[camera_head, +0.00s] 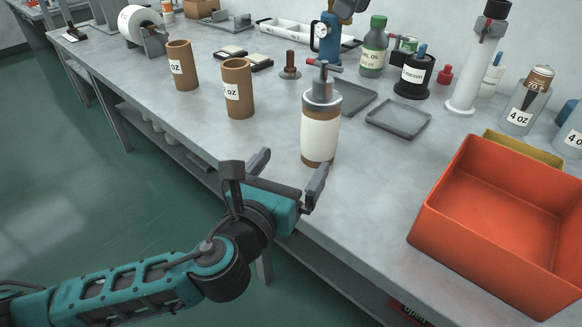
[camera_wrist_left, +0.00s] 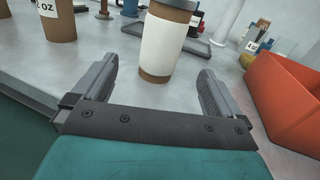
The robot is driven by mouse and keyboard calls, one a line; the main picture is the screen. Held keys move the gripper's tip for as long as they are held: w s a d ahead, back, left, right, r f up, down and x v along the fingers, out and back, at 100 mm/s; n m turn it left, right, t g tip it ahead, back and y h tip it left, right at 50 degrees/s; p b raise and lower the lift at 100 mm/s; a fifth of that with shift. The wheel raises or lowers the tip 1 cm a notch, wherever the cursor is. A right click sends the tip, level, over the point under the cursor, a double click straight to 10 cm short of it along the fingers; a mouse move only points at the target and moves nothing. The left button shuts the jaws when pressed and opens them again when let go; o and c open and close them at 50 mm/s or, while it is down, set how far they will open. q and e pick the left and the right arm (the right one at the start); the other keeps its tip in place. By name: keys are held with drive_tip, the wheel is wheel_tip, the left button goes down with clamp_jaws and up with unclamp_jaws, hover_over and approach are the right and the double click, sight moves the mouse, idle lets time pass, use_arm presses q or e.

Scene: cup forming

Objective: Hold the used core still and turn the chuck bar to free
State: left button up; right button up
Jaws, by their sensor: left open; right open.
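The used core (camera_head: 320,135), a brown tube with a wide white band, stands upright near the table's front edge. A grey chuck (camera_head: 321,92) sits on its top, with a thin red-ended chuck bar (camera_head: 324,66) across it. My left gripper (camera_head: 291,168) is open and empty, low in front of the core. In the left wrist view, the core (camera_wrist_left: 163,45) stands ahead, between the lines of the two open fingers (camera_wrist_left: 157,72), with no visible contact. My right gripper is not in view.
Two brown tubes (camera_head: 238,88) (camera_head: 182,66) stand to the left. An orange bin (camera_head: 470,250) takes up the right front. Bare tabletop lies between core and bin.

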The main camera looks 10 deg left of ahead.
sight(314, 137)
use_arm(q)
drive_tip(key=shift+w+d+m, duration=0.25)
drive_tip(key=shift+d+m, duration=0.05)
drive_tip(key=shift+m, duration=0.1)
drive_tip(key=x, duration=1.2)
drive_tip(key=c, duration=1.1)
